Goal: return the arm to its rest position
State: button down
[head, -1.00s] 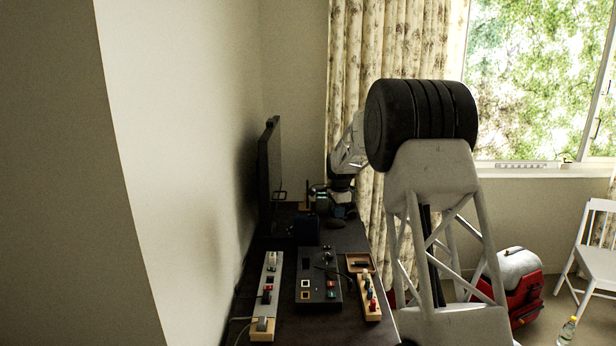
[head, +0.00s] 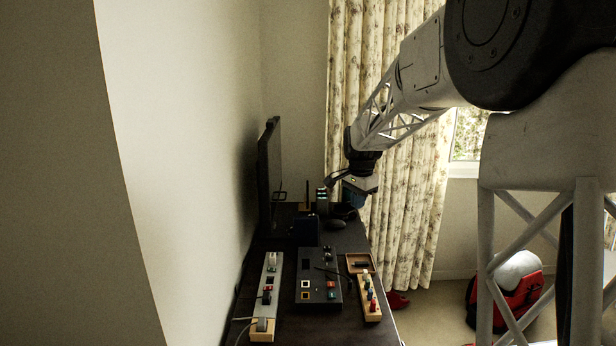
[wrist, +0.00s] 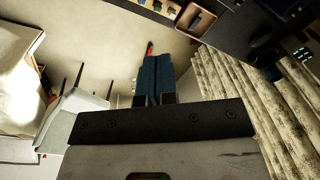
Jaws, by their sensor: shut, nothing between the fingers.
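My gripper (head: 352,195) is at the end of my raised arm in the head view, above the far right part of the dark desk, in front of the curtain. Its blue fingers look small and partly dark there. In the wrist view my gripper (wrist: 156,62) shows two blue fingers side by side, pressed together with nothing between them. It holds nothing and appears clear of the desk. My arm's large dark joint and pale truss links fill the right of the head view.
The desk (head: 345,320) carries a power strip (head: 268,290), a dark control panel (head: 318,280), a wooden peg block (head: 370,300), a tray (head: 358,262) and a monitor (head: 269,175). Floral curtains (head: 400,215) hang behind. A red case (head: 517,300) stands on the floor. A pale chair (wrist: 70,115) shows in the wrist view.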

jog(key=s+d+r+n, duration=0.1)
jog(key=s+r+n, duration=0.2)
jog(key=s, duration=1.1)
jog(key=s+d+r+n, duration=0.2)
jog(key=s, duration=1.1)
jog(key=s+f+n, duration=0.2)
jog(key=s+f, duration=0.1)
jog(key=s, duration=0.9)
jog(key=s+d+f+n+t, duration=0.1)
jog(key=s+f+n, duration=0.2)
jog(key=s, duration=0.9)
jog(key=shift+s+f, duration=0.25)
jog(key=shift+w, duration=0.1)
